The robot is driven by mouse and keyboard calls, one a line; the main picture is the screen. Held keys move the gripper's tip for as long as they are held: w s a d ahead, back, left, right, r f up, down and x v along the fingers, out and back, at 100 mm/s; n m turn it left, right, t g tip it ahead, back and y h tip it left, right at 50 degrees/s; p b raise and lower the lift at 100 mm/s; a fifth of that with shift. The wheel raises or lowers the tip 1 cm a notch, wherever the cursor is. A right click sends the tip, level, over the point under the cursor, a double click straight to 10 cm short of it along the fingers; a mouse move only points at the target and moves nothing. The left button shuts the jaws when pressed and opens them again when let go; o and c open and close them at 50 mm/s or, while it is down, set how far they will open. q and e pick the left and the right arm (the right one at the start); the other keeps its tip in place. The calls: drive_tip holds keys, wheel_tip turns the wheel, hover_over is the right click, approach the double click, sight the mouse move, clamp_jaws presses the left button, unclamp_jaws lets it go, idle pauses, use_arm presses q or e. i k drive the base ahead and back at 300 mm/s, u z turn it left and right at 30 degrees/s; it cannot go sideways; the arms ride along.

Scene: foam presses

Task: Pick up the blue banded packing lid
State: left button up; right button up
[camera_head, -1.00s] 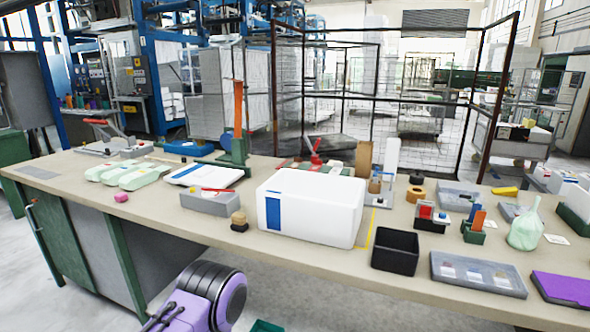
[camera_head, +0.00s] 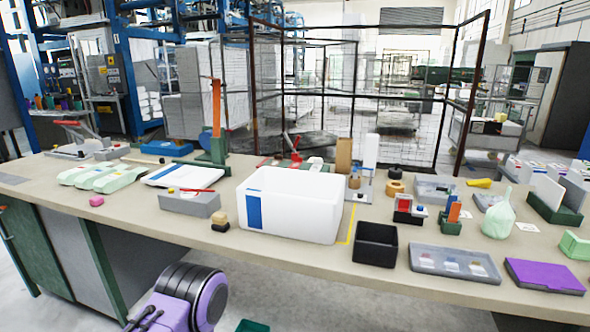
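A large white packing box (camera_head: 300,215) with a blue vertical band (camera_head: 254,210) on its front stands mid-table. Its top looks open, with pale inner walls showing. A flat white, tray-like piece (camera_head: 185,176) lies to the left of the box. A purple and black link of my own arm shows at the bottom left, below the table edge. Neither of my grippers is in view, and nothing is seen touching the box.
A black open bin (camera_head: 376,250) stands right of the box. A grey tray (camera_head: 455,264) and a purple-topped case (camera_head: 544,276) lie along the front edge. A grey block (camera_head: 190,204) and a small wooden knob (camera_head: 219,222) are to the left.

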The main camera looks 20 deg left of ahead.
sight(190, 176)
drive_tip(key=u, duration=1.3)
